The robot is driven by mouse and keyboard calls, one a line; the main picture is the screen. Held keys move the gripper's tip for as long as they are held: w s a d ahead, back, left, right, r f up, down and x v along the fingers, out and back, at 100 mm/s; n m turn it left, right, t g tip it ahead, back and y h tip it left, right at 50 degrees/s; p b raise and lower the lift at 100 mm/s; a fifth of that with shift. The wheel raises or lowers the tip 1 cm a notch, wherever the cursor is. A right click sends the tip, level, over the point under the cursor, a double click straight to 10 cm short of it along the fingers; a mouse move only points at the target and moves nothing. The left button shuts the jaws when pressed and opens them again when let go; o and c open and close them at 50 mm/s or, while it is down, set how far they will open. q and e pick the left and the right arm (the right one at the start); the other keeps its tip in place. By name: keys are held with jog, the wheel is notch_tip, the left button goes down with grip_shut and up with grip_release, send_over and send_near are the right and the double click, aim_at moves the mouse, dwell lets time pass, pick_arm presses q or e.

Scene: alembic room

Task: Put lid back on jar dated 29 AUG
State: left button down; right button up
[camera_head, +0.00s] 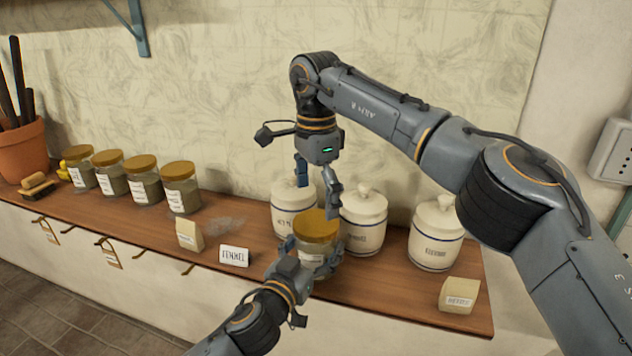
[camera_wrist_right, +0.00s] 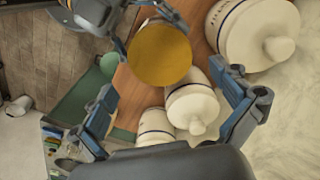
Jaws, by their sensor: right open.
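A glass jar (camera_head: 313,258) with a pale label stands at the shelf's front edge; its date is not readable. A round golden lid (camera_head: 317,224) sits on its mouth and looks level; I cannot tell how firmly it is seated. The lid also shows in the right wrist view (camera_wrist_right: 159,54). My left gripper (camera_head: 312,262) has its fingers around the jar's body, below the lid, and appears shut on it. My right gripper (camera_head: 318,196) is open and empty, pointing down just above and behind the lid, apart from it.
White lidded canisters (camera_head: 364,222) stand close behind and right of the jar. Several gold-lidded jars (camera_head: 181,188) line the shelf's left.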

aim_at(316, 222)
jog(key=shift+f, duration=2.2)
